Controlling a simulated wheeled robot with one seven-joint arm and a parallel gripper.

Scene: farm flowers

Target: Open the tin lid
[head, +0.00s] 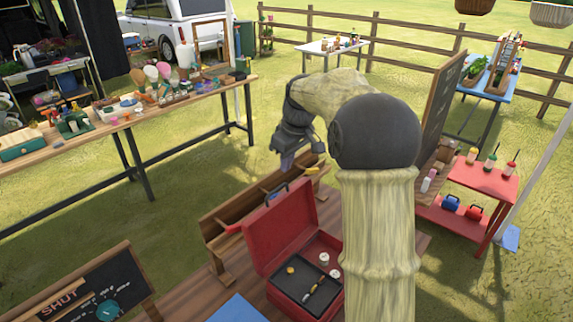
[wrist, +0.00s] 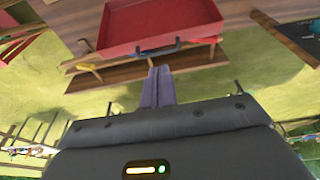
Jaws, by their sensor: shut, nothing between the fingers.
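The red tin (head: 282,232) stands on the wooden table in the head view. Its lid (head: 277,218) is up and tilted back, with a dark handle on its far side. Inside is a black tray (head: 297,295) with small white and yellow items and a tool in it. My gripper (head: 286,166) is above and behind the raised lid, pointing down, with its fingers together and empty. In the wrist view the shut fingertips (wrist: 159,73) appear just short of the dark handle (wrist: 151,49) on the red lid (wrist: 155,22). I cannot tell whether they touch it.
A wooden trough (head: 250,205) lies behind the tin, close to my gripper. A chalkboard sign (head: 95,290) stands at front left and a blue sheet (head: 238,309) lies at the front. A red shelf (head: 480,185) is at right. Open grass lies beyond the table.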

